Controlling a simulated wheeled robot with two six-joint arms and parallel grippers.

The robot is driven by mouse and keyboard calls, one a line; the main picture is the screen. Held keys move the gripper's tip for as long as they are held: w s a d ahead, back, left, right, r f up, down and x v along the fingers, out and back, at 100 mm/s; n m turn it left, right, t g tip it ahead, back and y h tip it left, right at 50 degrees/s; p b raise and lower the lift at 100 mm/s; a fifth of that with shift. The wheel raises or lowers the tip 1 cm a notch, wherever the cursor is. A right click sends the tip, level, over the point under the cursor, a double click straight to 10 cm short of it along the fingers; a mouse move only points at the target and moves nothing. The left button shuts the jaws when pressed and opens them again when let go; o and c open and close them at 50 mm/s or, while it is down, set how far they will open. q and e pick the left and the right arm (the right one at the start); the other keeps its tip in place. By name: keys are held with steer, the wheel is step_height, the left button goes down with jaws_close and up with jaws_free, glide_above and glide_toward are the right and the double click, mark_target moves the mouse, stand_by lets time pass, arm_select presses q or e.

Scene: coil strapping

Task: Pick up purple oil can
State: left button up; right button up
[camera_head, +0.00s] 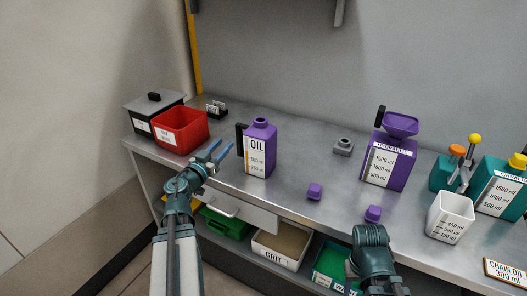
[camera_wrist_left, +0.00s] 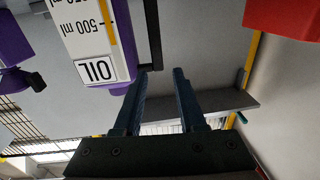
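The purple oil can (camera_head: 260,150) stands upright on the grey workbench (camera_head: 310,165), with a white "OIL" label and a black handle (camera_head: 240,139) on its left side. In the left wrist view the can (camera_wrist_left: 118,72) shows upside down at the upper left, with its label and dark handle. My left gripper (camera_head: 219,152) is open and empty, just left of the can and apart from it. Its two blue fingers (camera_wrist_left: 161,90) are spread in the wrist view, close to the handle. My right arm shows at the lower right, but its gripper fingers are hidden.
A red bin (camera_head: 180,131) and a grey lidded box (camera_head: 148,116) stand at the left. Two small purple caps (camera_head: 314,191) lie in front. A purple hydraulic can (camera_head: 388,165), a white beaker (camera_head: 450,217) and teal cans (camera_head: 502,190) stand at the right. Crates sit on the shelf below.

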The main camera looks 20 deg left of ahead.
mark_target(237, 135)
arm_select(q)
steer(key=shift+h, duration=0.5)
steer(key=w, duration=0.5)
steer(key=w+f, duration=0.1)
steer(key=w, duration=0.2)
steer(key=shift+w+d, duration=0.15)
steer(key=w, duration=0.3)
steer(key=w+f+b, duration=0.1)
steer(key=w, duration=0.1)
steer(key=shift+w+d, duration=0.1)
steer(key=shift+r, duration=0.1)
jaws_close()
stand_by(0.9)
